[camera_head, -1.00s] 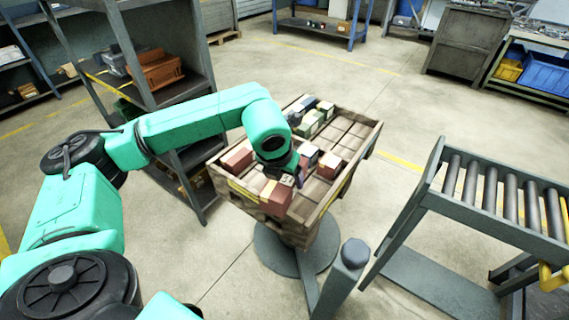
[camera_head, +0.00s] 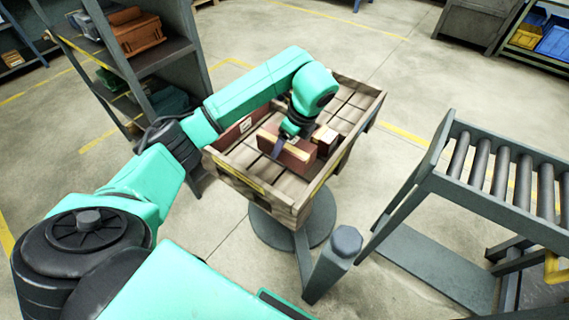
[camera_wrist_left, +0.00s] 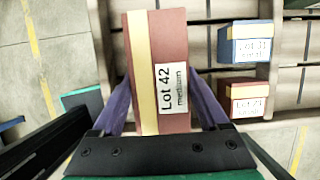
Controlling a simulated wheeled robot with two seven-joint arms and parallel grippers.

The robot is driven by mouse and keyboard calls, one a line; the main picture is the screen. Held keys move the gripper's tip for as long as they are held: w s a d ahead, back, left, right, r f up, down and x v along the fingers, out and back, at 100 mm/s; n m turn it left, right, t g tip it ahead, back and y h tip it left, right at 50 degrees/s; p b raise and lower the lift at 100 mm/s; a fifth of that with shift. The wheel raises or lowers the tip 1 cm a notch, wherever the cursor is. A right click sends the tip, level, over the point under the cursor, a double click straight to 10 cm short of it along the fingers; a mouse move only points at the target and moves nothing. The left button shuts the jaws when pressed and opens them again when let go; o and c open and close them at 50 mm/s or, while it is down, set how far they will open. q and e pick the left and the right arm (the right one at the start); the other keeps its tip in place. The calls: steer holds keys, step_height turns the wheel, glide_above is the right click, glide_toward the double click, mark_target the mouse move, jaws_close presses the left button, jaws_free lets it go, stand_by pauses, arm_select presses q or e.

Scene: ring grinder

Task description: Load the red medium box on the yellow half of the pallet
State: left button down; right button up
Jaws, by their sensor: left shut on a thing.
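My left gripper (camera_head: 284,146) is shut on a red medium box (camera_head: 295,157) with a yellow band, over the near part of the wooden pallet (camera_head: 228,168). In the left wrist view the box (camera_wrist_left: 160,60) sits between the purple fingers (camera_wrist_left: 163,106), its label reading "Lot 42 medium". I cannot tell whether it touches the pallet. A yellow strip (camera_head: 236,177) runs along the pallet's near edge. My right gripper is not in view.
Another red box (camera_head: 236,131) lies at the pallet's left side. In the wrist view a small blue box (camera_wrist_left: 245,45) and a small red box (camera_wrist_left: 243,98) lie right of the held box. A shelf rack (camera_head: 150,60) stands left, a roller conveyor (camera_head: 480,180) right.

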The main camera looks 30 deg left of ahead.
mark_target(294, 145)
arm_select(q)
step_height(294, 145, down, 7)
steer(key=shift+r, duration=0.15)
jaws_free()
steer(key=shift+s, duration=0.1)
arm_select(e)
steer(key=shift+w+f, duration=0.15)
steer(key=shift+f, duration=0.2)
arm_select(q)
steer(key=shift+d+r, duration=0.1)
steer(key=shift+r, duration=0.25)
steer(key=p+v, duration=0.3)
steer(key=v, duration=0.8)
steer(key=shift+s+d+r+p, duration=0.1)
steer(key=shift+r+p, duration=0.1)
steer(key=shift+p, duration=0.1)
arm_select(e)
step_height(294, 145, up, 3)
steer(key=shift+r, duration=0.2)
